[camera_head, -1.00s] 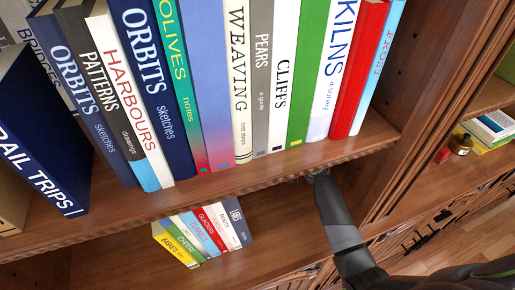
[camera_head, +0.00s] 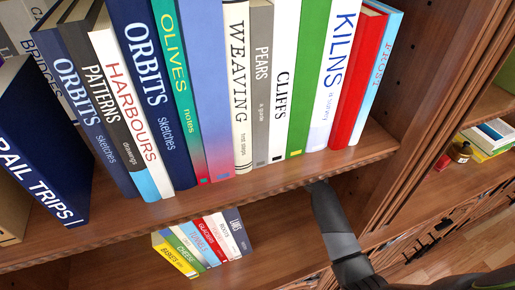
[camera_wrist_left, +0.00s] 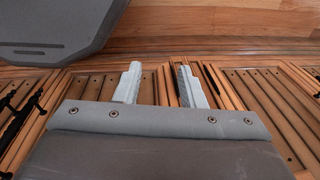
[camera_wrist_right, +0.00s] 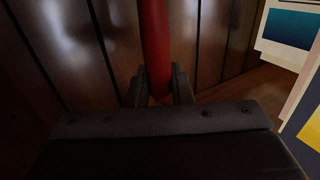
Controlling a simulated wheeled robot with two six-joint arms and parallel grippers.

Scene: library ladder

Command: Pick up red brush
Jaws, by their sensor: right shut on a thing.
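The red brush (camera_wrist_right: 155,40) shows in the right wrist view as a red shaft rising from between the fingers of my right gripper (camera_wrist_right: 158,90), which is shut on it. The shaft stands close to a dark wood panel. In the head view my right arm reaches under the upper shelf board, which hides the right gripper and the brush. My left gripper (camera_wrist_left: 158,85) shows in the left wrist view with its fingers apart and nothing between them, above wood floor and slatted panels.
A row of tall books (camera_head: 240,90) fills the upper shelf (camera_head: 270,190). Small books (camera_head: 200,242) stand on the lower shelf left of my right arm. A vertical wood upright (camera_head: 425,120) is close on the right. A small jar (camera_head: 462,152) and books stand beyond it.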

